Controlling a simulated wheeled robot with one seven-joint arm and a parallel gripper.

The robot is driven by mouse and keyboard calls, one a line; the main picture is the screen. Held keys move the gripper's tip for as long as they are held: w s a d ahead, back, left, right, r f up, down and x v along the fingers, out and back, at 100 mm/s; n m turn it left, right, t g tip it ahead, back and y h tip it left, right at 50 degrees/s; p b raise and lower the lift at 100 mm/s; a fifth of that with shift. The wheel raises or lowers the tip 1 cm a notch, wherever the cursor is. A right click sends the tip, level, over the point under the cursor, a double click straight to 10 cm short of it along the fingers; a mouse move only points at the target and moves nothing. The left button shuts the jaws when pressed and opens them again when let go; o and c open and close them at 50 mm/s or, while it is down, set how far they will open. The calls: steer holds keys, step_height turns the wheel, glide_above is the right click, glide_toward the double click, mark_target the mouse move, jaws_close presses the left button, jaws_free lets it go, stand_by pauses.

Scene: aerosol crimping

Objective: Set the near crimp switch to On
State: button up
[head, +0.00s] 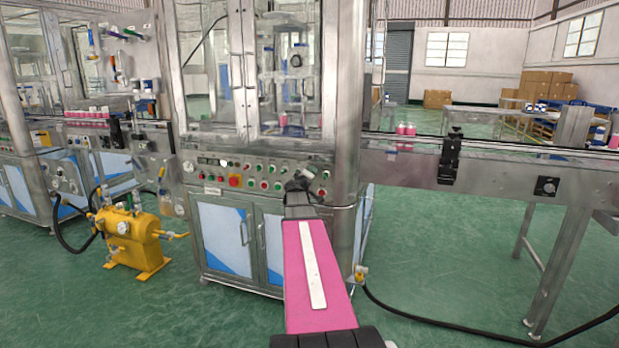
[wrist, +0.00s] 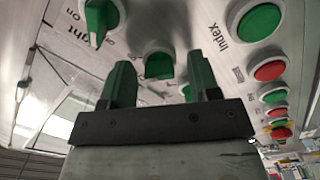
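My gripper (wrist: 161,72) is open, with its two dark fingers spread apart in the wrist view. A green rotary switch (wrist: 160,66) shows between the fingertips, and I cannot tell whether they touch it. Its label is hidden, so I cannot confirm that it is the crimp switch. Another green switch knob (wrist: 98,20) is at the upper left, near lettering ending in "ght" and "on". In the head view my gripper (head: 300,184) is at the right part of the control panel (head: 213,178) and hides the controls behind it.
A green button (wrist: 258,22) beside the word "Index" and a red button (wrist: 269,71) lie right of the fingers, with several more beyond. Glass doors (head: 288,65) stand above the panel and cabinet doors (head: 228,240) below. A conveyor (head: 490,165) runs to the right.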

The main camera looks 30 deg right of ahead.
steer(key=shift+s+a, duration=0.1)
steer(key=v, duration=1)
steer(key=shift+s+a, duration=0.15)
steer(key=shift+a, duration=0.1)
stand_by(0.3)
steer(key=s+a+f+m+g+y, duration=0.2)
steer(key=s+a+f+g+y, duration=0.15)
steer(key=a+f, duration=0.55)
steer(key=s+a+f+m+g+y, duration=0.15)
steer(key=s+a+f+g, duration=0.25)
steer(key=a+f, duration=0.55)
steer(key=s+a+f+g+y, duration=0.1)
steer(key=s+a+f+y, duration=0.2)
steer(key=a, duration=0.3)
steer(key=s+a+f+n+g+y, duration=0.1)
steer(key=s+a+f+g+y, duration=0.1)
steer(key=s+a+f, duration=0.1)
steer(key=s+a+f+g+y, duration=0.1)
steer(key=s+a+f+y, duration=0.2)
steer(key=a, duration=0.5)
step_height(320, 180, down, 2)
steer(key=shift+s+a+f+y, duration=0.15)
steer(key=shift+s+a+y, duration=0.2)
steer(key=shift+s, duration=0.2)
steer(key=shift+n, duration=0.25)
